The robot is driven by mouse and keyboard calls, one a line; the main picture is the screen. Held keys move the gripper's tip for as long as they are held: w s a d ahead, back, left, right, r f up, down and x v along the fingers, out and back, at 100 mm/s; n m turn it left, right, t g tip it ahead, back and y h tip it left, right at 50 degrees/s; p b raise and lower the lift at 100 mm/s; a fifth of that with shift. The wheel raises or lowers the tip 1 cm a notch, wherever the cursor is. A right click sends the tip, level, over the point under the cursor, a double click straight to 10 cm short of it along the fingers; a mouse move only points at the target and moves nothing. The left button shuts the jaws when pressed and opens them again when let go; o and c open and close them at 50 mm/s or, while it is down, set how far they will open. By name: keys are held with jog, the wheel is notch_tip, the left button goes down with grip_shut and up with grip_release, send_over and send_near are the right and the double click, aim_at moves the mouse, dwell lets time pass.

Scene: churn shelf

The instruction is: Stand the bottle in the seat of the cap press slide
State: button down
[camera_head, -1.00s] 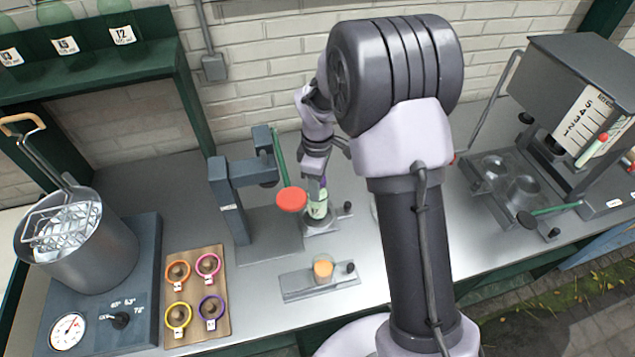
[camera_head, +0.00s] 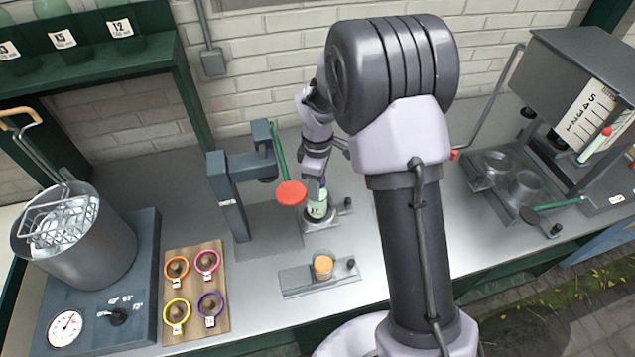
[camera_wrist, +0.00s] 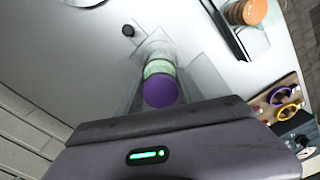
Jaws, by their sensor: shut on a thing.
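The bottle (camera_head: 317,208) is pale green with a white label and a purple top. It stands about upright over the seat of the cap press slide (camera_head: 316,224), a grey plate with a dark knob at its right. My gripper (camera_head: 317,184) is shut on the bottle near its top. In the wrist view the bottle (camera_wrist: 158,67) shows its purple top towards me, with the slide beyond it. I cannot tell whether its base rests fully in the seat. The cap press (camera_head: 231,185), with a green lever and red knob, stands just left.
A second slide (camera_head: 297,280) with an orange-tan piece (camera_head: 323,265) lies in front. A wooden board (camera_head: 196,260) with several coloured rings is at the left, near a metal pot (camera_head: 80,255). A filling machine (camera_head: 575,90) stands at the right.

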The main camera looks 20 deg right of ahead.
jog(key=shift+f, duration=0.2)
jog(key=shift+f, duration=0.2)
dwell(0.4)
jog(key=c, duration=0.7)
grip_release()
jog(key=shift+c, duration=0.2)
jog(key=shift+c, duration=0.6)
